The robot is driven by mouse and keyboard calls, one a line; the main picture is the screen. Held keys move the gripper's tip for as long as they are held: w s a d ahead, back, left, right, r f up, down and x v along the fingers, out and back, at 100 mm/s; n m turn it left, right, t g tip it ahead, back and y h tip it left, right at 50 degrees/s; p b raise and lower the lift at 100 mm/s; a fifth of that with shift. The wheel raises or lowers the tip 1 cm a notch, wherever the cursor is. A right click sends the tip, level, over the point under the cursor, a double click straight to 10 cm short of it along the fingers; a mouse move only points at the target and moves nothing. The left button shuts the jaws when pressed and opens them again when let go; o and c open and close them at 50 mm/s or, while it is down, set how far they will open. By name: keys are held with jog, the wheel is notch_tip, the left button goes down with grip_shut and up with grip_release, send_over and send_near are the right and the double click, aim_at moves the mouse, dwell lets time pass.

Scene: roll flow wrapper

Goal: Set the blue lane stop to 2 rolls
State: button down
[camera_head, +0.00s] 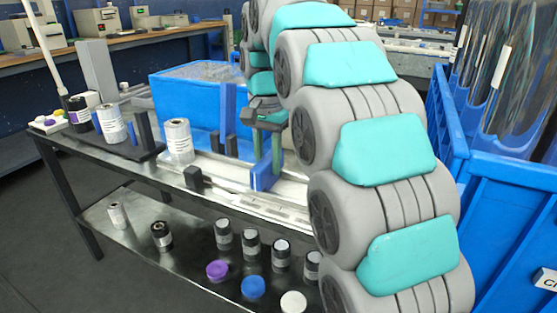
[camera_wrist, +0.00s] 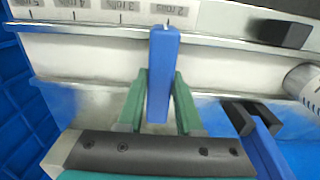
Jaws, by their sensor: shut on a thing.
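The blue lane stop (camera_wrist: 160,85) is an upright blue bar between the green fingers of my gripper (camera_wrist: 158,108) in the wrist view. The fingers are shut on its sides. Its top end is at the "2 rolls" mark of the printed scale (camera_wrist: 100,15), just below and slightly left of the tick. Marks for 3, 4 and 5 rolls run to the left. In the head view the lane stop (camera_head: 264,178) shows low beside the lane, with my gripper (camera_head: 270,145) at it and my arm covering much of the lane's right part.
A labelled roll (camera_head: 178,141) stands at the lane's left part. A black block (camera_head: 194,179) sits on the front rail. Another blue bar (camera_wrist: 272,150) with black pieces is at lower right in the wrist view. The lower shelf (camera_head: 190,265) holds several rolls and caps.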

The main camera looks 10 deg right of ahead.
jog(key=shift+w+a, duration=0.3)
jog(key=shift+a, duration=0.05)
jog(key=c, duration=0.6)
grip_release()
jog(key=shift+a, duration=0.1)
jog(key=shift+o, duration=0.2)
